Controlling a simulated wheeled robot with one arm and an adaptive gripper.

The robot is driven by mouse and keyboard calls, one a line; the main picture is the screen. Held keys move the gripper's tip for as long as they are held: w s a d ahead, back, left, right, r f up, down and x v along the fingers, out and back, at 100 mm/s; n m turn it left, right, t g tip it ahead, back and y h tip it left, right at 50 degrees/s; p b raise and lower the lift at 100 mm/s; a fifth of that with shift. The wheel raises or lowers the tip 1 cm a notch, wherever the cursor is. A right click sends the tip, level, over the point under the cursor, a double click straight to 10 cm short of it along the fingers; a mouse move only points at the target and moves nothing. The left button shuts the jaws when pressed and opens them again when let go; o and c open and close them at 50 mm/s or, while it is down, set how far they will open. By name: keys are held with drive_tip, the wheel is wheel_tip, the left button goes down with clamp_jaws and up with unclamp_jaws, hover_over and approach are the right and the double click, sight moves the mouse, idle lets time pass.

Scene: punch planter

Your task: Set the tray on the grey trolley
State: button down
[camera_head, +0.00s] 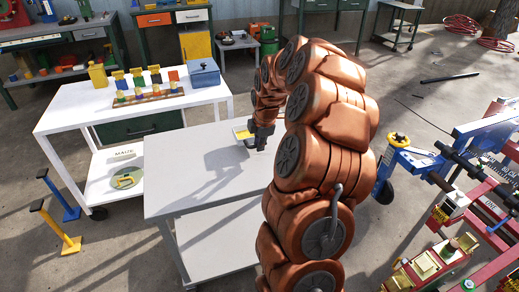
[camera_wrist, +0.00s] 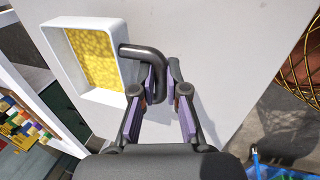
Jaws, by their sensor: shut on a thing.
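The tray is a white, square-rimmed box with yellow grain-like contents and a dark bent handle. In the wrist view the tray (camera_wrist: 122,68) is at the upper left, and my gripper (camera_wrist: 163,88) is shut on its handle (camera_wrist: 148,56). In the head view the tray (camera_head: 238,124) is partly hidden behind my gripper (camera_head: 256,142). The grey trolley (camera_head: 190,180) stands in the middle with a bare top. The tray is over the far right part of that top; whether it touches the surface I cannot tell.
A white trolley (camera_head: 70,118) on the left holds a rack of coloured blocks (camera_head: 145,97) and a blue lidded box (camera_head: 204,73). A blue and red machine frame (camera_head: 460,170) stands at the right. Most of the grey top is clear.

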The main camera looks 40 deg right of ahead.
sight(259, 157)
drive_tip(key=shift+w+d+f, duration=0.15)
drive_tip(key=shift+w+d, duration=0.25)
drive_tip(key=shift+w, duration=0.2)
drive_tip(key=shift+a+f, duration=0.1)
drive_tip(key=shift+f, duration=1.55)
drive_tip(key=c, duration=1.2)
unclamp_jaws()
drive_tip(key=shift+s+r, duration=0.1)
